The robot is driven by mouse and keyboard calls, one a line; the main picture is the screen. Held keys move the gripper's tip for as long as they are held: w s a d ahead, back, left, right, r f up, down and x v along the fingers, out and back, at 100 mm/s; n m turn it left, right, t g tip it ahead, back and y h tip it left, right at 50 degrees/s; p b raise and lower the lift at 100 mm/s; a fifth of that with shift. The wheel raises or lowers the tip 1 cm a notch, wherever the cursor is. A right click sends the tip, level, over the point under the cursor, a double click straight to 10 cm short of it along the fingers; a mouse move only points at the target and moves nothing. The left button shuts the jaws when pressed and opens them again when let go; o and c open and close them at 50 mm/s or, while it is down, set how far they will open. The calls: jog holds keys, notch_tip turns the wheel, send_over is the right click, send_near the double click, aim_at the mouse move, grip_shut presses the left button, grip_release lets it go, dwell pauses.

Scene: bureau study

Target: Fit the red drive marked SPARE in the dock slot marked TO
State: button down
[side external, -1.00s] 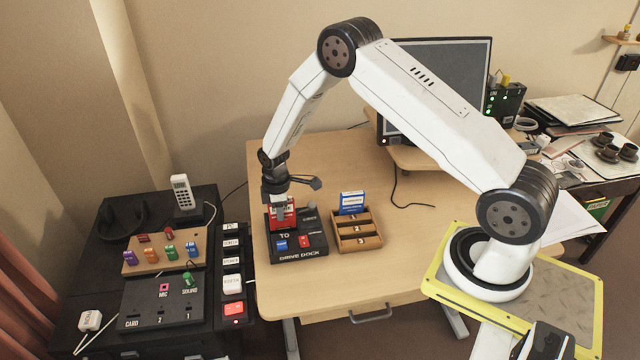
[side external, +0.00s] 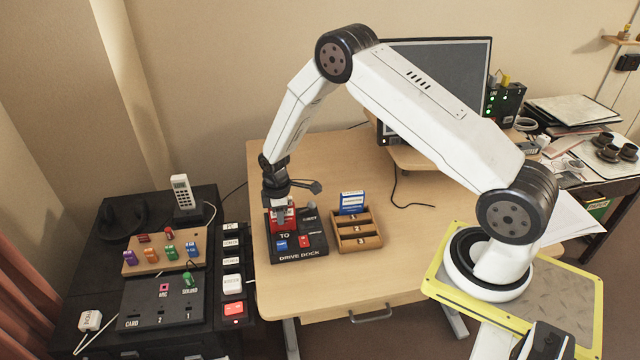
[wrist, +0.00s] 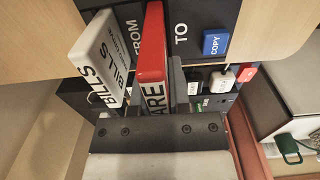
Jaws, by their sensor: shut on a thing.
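My gripper (side external: 279,212) is shut on the red drive (side external: 289,219), above the black drive dock (side external: 318,251). In the wrist view the red drive (wrist: 152,45) stands between the fingers, with the letters "ARE" showing. The dock's TO marking (wrist: 181,33) is just right of the drive, and FROM is on its left. The drive's lower end and the TO slot are hidden, so I cannot tell how deep the drive sits. A white drive marked BILLS (wrist: 98,45) stands on the FROM side, close beside the red one.
The dock has a blue COPY button (side external: 281,244) and a red button (side external: 304,241) in front. A wooden rack (side external: 358,243) with a blue-and-white item (side external: 352,202) stands right of it. A black cabinet with a card panel (side external: 160,305) is at left. The desk's front is clear.

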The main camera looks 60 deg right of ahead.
jog(key=shift+f, duration=1.2)
dwell(0.6)
jog(key=shift+c, duration=1.3)
grip_release()
jog(key=shift+r, duration=0.1)
jog(key=shift+r, duration=3.4)
jog(key=shift+r, duration=0.15)
